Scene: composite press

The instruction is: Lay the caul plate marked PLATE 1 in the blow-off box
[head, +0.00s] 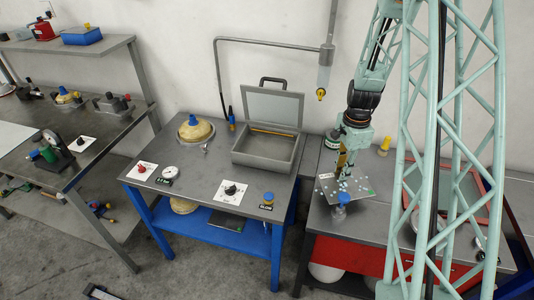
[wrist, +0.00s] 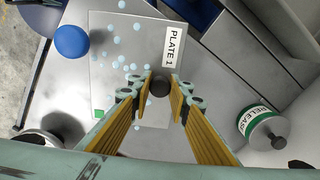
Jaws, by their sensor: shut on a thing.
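The caul plate (wrist: 130,60) is a thin grey sheet with a white PLATE 1 label, a green square and several pale blue specks. My gripper (wrist: 159,86) is shut on the dark round knob on top of the plate. In the head view the plate (head: 360,190) lies under my gripper (head: 343,165), above or on the right-hand bench; I cannot tell whether it touches the bench. The blow-off box (head: 262,158) is a grey open-topped box on the blue-legged table to the left. Its framed lid (head: 273,106) stands raised at the back. The box looks empty.
A blue ball-topped item (head: 343,198) stands close to the plate's edge. A container labelled RELEASE (wrist: 263,124) is on the plate's other side. A blue button (head: 268,197) stands before the box, and a yellow domed piece (head: 195,130) is left of it. A grey pipe (head: 265,43) hangs above.

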